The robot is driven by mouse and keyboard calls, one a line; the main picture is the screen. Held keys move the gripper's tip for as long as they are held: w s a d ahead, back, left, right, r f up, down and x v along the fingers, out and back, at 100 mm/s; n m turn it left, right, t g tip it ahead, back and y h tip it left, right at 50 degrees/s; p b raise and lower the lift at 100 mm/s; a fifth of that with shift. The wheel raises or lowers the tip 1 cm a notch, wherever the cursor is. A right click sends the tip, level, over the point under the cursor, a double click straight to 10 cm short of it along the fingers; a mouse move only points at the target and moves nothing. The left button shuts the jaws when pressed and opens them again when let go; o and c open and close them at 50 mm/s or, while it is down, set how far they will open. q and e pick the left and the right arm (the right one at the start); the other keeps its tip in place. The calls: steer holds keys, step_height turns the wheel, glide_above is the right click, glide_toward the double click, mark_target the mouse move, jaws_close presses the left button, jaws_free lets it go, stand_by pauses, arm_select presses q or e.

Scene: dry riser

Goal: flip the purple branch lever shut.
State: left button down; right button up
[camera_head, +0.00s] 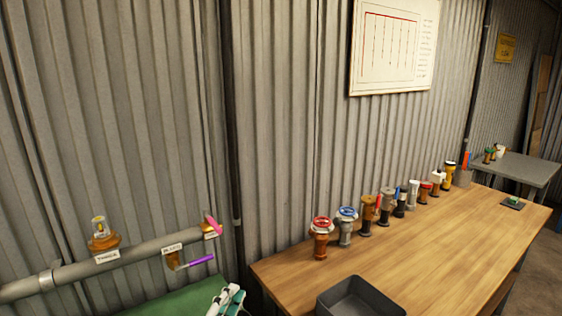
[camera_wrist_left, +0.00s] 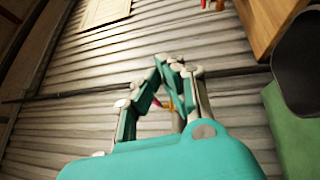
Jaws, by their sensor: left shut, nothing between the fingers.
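The purple lever (camera_head: 201,260) sticks out to the right from a small brass valve (camera_head: 174,260) hanging under the grey pipe (camera_head: 130,252). It runs roughly along the pipe, its right end slightly higher. My left gripper (camera_head: 232,297), teal and white, is at the bottom edge of the head view, below and right of the lever and apart from it. In the left wrist view the gripper (camera_wrist_left: 167,62) has its fingertips together, with nothing held. The purple lever cannot be made out there; a small pink and yellow part shows between the finger links. My right gripper is not in view.
A pink lever (camera_head: 214,225) sits at the pipe's right end, above the purple one. A brass fitting with a clear top (camera_head: 101,235) stands on the pipe. The wooden table (camera_head: 430,262) at right holds several valves and a dark bin (camera_head: 360,298). A green surface (camera_head: 180,304) lies below.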

arm_select(q)
steer(key=s+f+m+g+y, duration=0.2)
steer(key=s+f+m+g, duration=0.65)
steer(key=f, duration=0.45)
steer(key=s+a+f+m+g+y, duration=0.35)
steer(key=s+a+f, duration=0.2)
steer(key=s, duration=0.45)
steer(key=s+a+f+m+g+y, duration=0.2)
steer(key=s+a+f+m+g, duration=0.15)
steer(key=s+a, duration=0.45)
steer(key=s+d+f, duration=0.1)
steer(key=s+f, duration=0.1)
steer(key=f, duration=1.2)
steer(key=s+d+f, duration=0.2)
steer(key=f, duration=1.1)
steer(key=s+a+f+g, duration=0.1)
steer(key=s+a+f, duration=0.2)
steer(key=s+f, duration=1.1)
steer(key=shift+s+a+f+m+g, duration=0.2)
steer(key=shift+s+f+m+g, duration=0.2)
steer(key=shift+s, duration=0.7)
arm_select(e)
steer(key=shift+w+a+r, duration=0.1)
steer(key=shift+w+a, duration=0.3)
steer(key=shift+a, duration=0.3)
